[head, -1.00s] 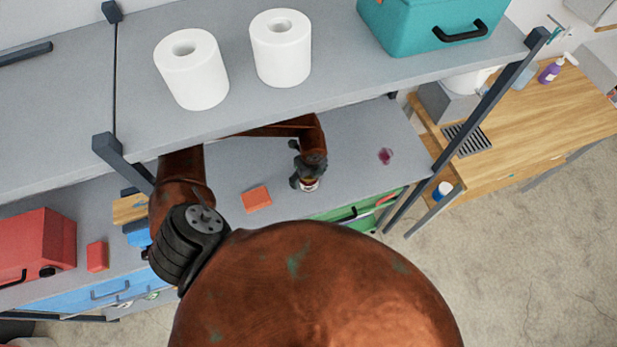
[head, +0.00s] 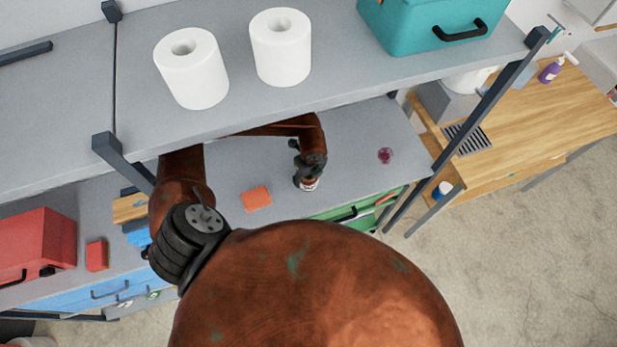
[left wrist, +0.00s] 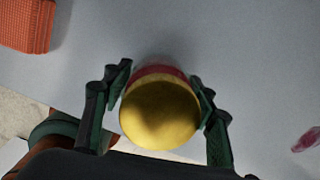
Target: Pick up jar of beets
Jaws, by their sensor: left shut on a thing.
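The jar of beets (left wrist: 160,110) fills the middle of the left wrist view, seen from above with its gold lid and a dark red side. My left gripper (left wrist: 160,95) has one finger on each side of it and is shut on it. In the head view the gripper (head: 309,178) is over the grey lower shelf, with only a small pale and red part of the jar (head: 309,186) showing below it. I cannot tell whether the jar touches the shelf. My right gripper is in neither view.
An orange-red block (head: 256,198) lies left of the jar on the lower shelf (head: 350,150). A small dark pink item (head: 385,156) lies to the right. The upper shelf (head: 350,70), holding paper rolls (head: 191,68) and a teal toolbox (head: 425,25), overhangs my arm.

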